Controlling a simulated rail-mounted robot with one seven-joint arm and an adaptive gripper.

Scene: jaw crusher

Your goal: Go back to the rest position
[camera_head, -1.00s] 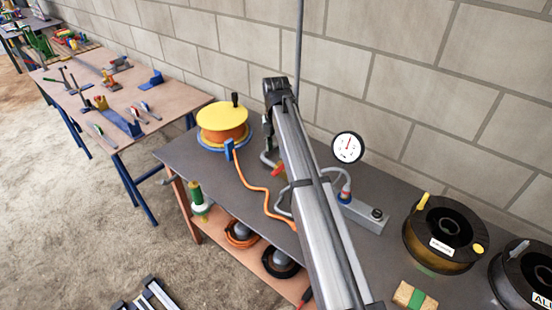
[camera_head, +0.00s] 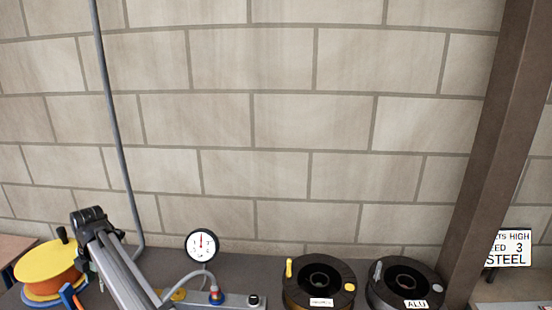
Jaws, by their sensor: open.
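My gripper is not in view, so its place and jaws cannot be seen. The task names no object other than the rest position, and no marker for it shows. A slanting silver bar (camera_head: 122,266) with a black end rises from the lower edge at the left. I cannot tell whether it is part of my arm.
A grey bench (camera_head: 252,282) runs along the block wall (camera_head: 300,110). On it are a yellow-topped orange reel (camera_head: 48,262), a round gauge (camera_head: 202,245) and two black spools (camera_head: 318,282) (camera_head: 404,284). A brown post (camera_head: 496,150) and a sign (camera_head: 508,247) stand right.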

